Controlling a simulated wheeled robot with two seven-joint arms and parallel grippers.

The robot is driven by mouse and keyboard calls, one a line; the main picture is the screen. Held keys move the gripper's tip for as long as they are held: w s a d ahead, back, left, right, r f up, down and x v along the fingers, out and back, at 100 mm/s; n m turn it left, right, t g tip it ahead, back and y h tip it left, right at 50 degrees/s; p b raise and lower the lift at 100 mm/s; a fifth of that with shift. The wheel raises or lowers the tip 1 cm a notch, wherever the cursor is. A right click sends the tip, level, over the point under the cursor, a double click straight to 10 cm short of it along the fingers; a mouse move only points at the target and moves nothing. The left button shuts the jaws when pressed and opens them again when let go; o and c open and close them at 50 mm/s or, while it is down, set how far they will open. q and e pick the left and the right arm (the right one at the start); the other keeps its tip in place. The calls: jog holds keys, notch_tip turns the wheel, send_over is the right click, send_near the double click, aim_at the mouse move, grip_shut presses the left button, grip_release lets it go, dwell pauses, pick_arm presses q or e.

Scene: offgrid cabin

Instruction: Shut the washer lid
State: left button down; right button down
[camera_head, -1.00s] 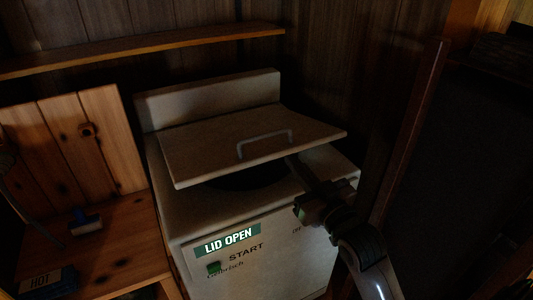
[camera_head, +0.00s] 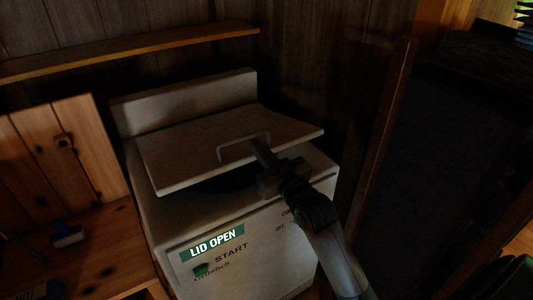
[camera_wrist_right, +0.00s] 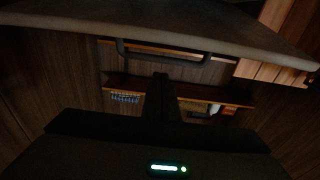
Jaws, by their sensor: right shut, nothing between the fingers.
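The washer (camera_head: 160,215) is a pale box with a green "LID OPEN" display (camera_head: 213,243) on its front. Its lid (camera_head: 190,150) is partly raised, tilted up at the front over a dark opening. A grey bar handle (camera_head: 222,152) stands on the lid near its front edge; it also shows in the right wrist view (camera_wrist_right: 165,53). My right gripper (camera_head: 259,147) is shut and empty, its tip at the handle's right end in the head view; I cannot tell whether it touches. Its closed fingers (camera_wrist_right: 160,82) point towards the handle in the wrist view. My left gripper is not in view.
A wooden bench (camera_head: 100,250) with a blue-handled brush (camera_head: 67,236) is left of the washer. A wooden shelf (camera_head: 130,53) runs along the back wall. A dark upright post (camera_head: 385,140) and a dark panel (camera_head: 440,150) stand close on the right.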

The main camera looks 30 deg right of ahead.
jog(key=f, duration=0.2)
jog(key=w+f+p, duration=0.1)
jog(key=f, duration=0.1)
dwell(0.3)
jog(key=f+b, duration=0.1)
jog(key=f, duration=0.2)
jog(key=s+f+b, duration=0.1)
jog(key=f+b, duration=0.1)
jog(key=f, duration=0.1)
jog(key=s+f+b, duration=0.1)
jog(key=f, duration=0.2)
jog(key=shift+f, duration=0.25)
jog(key=shift+r, duration=0.15)
